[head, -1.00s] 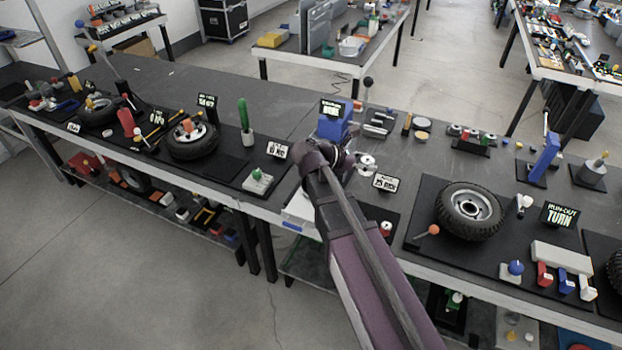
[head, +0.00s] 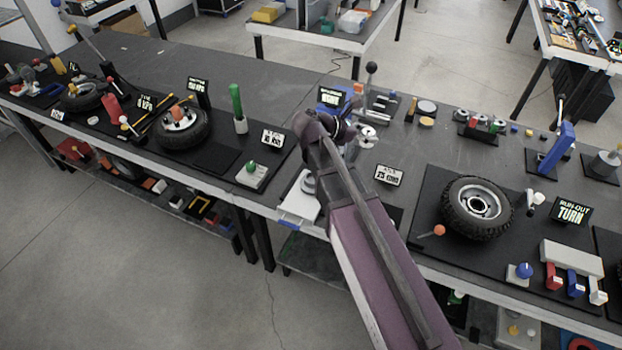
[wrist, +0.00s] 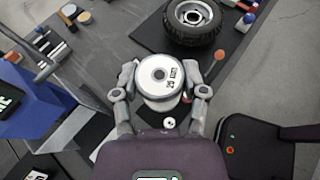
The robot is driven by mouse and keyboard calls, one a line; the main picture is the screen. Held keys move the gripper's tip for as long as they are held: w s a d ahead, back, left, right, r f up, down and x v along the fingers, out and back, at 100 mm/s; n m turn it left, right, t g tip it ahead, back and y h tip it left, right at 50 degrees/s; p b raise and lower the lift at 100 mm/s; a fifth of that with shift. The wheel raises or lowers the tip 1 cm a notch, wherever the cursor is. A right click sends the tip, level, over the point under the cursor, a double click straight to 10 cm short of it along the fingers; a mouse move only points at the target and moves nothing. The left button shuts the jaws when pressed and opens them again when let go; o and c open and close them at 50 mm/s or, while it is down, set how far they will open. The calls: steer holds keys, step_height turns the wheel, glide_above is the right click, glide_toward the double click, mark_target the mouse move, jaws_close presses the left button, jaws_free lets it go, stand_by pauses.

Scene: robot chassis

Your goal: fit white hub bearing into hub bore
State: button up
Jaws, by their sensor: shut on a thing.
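My gripper (wrist: 157,80) is shut on the white hub bearing (wrist: 158,73), a round white part with a small centre hole and a dark printed label, held between both fingers. In the head view my gripper (head: 366,138) is above the bench, left of the wheel on the black mat; the bearing is small there. That wheel (head: 452,213) has a black tyre and a pale metal hub (head: 478,205) with a dark centre opening. In the wrist view the wheel (wrist: 172,33) is at the top, apart from the bearing. The inside of the bore cannot be made out.
A blue upright block (head: 557,147) stands farther right. The bench between gripper and wheel looks largely clear.

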stand_by(0.3)
steer(key=s+a+f+n+t+b, duration=0.1)
steer(key=a+f+b, duration=0.4)
steer(key=f+b, duration=0.3)
steer(key=s+a+f+n+t+y+b, duration=0.1)
steer(key=a+f+b, duration=0.5)
steer(key=f+b, duration=0.3)
steer(key=s+a+f+n+t+y+b, duration=0.1)
steer(key=a+f+n+t+b, duration=0.1)
steer(key=a+f+b, duration=0.3)
steer(key=shift+s+a+f+b, duration=0.35)
steer(key=shift+a+f+b, duration=0.05)
steer(key=shift+f+b, duration=1.5)
steer(key=w, duration=0.5)
steer(key=w+f+b, duration=0.1)
steer(key=w, duration=0.4)
steer(key=w+d, duration=0.1)
steer(key=w, duration=0.5)
steer(key=shift+f, duration=0.2)
steer(key=shift+f+b, duration=0.1)
steer(key=shift+b, duration=0.25)
steer(key=shift+f+b, duration=1.65)
steer(key=shift+f, duration=0.2)
